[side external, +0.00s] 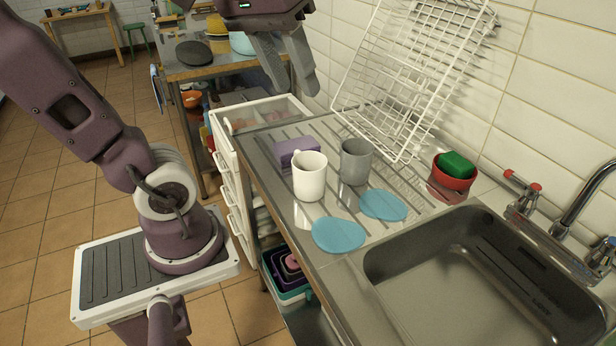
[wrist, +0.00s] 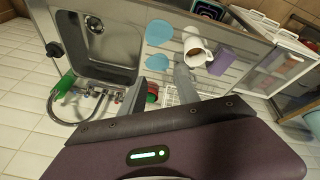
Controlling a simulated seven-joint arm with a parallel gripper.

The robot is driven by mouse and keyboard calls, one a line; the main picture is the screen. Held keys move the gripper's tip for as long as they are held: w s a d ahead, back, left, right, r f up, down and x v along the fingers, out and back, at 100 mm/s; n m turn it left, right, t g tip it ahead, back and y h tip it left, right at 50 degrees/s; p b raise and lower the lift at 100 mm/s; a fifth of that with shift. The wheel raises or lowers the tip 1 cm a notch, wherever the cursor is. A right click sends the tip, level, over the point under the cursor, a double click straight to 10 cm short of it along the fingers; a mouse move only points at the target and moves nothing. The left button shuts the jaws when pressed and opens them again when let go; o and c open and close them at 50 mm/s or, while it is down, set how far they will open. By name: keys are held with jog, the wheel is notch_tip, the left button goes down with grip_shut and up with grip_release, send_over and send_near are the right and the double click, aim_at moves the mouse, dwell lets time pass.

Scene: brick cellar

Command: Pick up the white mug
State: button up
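The white mug (side external: 310,177) stands upright on the steel drainboard, beside a grey mug (side external: 356,161) and in front of a purple block (side external: 297,151). In the wrist view the white mug (wrist: 194,47) shows its dark inside, near the purple block (wrist: 224,62). My gripper (side external: 296,88) is open and empty, with its two grey fingers apart. It hangs well above the drainboard, up and behind the mugs in the side view. In the wrist view my gripper's fingers (wrist: 160,82) show only partly, and the grey mug is hard to tell from the right one.
Two flat blue discs (side external: 338,235) (side external: 384,205) lie near the white mug. A white wire rack (side external: 415,70) leans on the tiled wall. A red bowl (side external: 452,180) with a green sponge (side external: 456,164) stands by the sink (side external: 480,270) and tap (side external: 580,200).

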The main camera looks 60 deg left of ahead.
jog(key=w+a+n+g, duration=0.2)
jog(key=w+a+n, duration=0.55)
jog(key=a, duration=0.35)
jog(key=n+g, duration=0.2)
jog(key=n, duration=0.5)
send_over(297, 163)
jog(key=w+a, duration=0.2)
jog(key=a, duration=0.2)
notch_tip(297, 163, down, 3)
jog(key=shift+n, duration=0.25)
jog(key=f, duration=2.9)
jog(key=shift+s+d, duration=0.2)
jog(key=shift+r, duration=0.1)
grip_shut()
